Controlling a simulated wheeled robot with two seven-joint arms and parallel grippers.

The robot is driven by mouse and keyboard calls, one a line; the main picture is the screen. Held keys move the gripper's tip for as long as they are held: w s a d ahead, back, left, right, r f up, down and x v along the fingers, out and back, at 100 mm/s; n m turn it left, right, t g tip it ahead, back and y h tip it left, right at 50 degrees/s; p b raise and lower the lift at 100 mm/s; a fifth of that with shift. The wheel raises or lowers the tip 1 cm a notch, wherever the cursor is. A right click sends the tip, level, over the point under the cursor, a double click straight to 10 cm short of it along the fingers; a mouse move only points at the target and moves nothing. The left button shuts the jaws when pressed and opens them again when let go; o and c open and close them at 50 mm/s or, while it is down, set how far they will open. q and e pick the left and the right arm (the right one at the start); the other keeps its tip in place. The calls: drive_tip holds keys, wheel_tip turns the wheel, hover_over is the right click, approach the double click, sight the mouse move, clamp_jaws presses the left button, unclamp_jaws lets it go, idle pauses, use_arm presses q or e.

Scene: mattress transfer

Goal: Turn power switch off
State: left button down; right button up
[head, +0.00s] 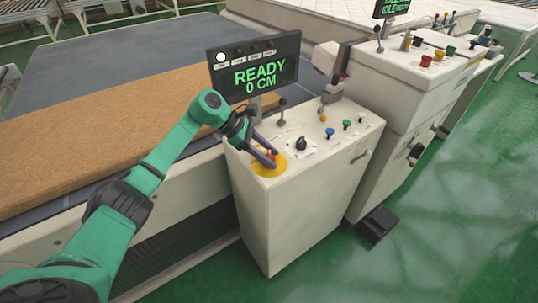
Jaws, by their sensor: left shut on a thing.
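A white control cabinet (300,215) stands in the middle of the head view. On the near left of its top is a round yellow plate (267,168) with a red switch (271,155) at its middle. My left gripper (273,158) reaches over from the left and is shut on the red switch, which its fingers largely hide. The exact turn of the switch cannot be told. A display (256,72) above the cabinet reads "READY 0 CM" in green. My right gripper is not in view.
A black knob (301,144) and blue, green and dark buttons sit right of the yellow plate. A brown mattress slab (90,130) lies on the grey conveyor (120,62) at left. A second cabinet (390,130) stands behind at right. Green floor (455,210) is open at right.

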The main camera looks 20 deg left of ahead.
use_arm(q)
drive_tip(key=shift+n+t+b, duration=0.3)
drive_tip(key=shift+n+t, duration=0.5)
drive_tip(key=shift+n, duration=0.2)
drive_tip(key=shift+n+t+y, duration=0.4)
drive_tip(key=shift+n+t, duration=0.2)
drive_tip(key=shift+n, duration=0.3)
drive_tip(key=n+t+y, duration=0.1)
drive_tip(key=n, duration=0.1)
drive_tip(key=n+t+y, duration=0.1)
drive_tip(key=n, duration=0.1)
drive_tip(key=shift+r+t, duration=0.2)
drive_tip(key=shift+t, duration=0.2)
drive_tip(key=shift+n+t+y, duration=0.5)
drive_tip(key=shift+n+y, duration=0.2)
drive_tip(key=shift+n, duration=0.4)
drive_tip(key=shift+f+n+t+y+b, duration=0.15)
drive_tip(key=shift+n+t+y+b, duration=0.2)
drive_tip(key=shift+n+y, duration=0.45)
drive_tip(key=shift+f+n+y+b, duration=0.1)
drive_tip(key=shift+n+y+b, duration=0.4)
drive_tip(key=shift+n+b, duration=0.45)
drive_tip(key=n+y+b, duration=0.2)
drive_tip(key=n, duration=0.1)
drive_tip(key=shift+t+b, duration=0.25)
drive_tip(key=shift+b, duration=0.05)
drive_tip(key=shift+n+y+b, duration=0.35)
drive_tip(key=shift+y, duration=0.05)
drive_tip(key=shift+a+r, duration=0.1)
drive_tip(key=shift+r, duration=0.1)
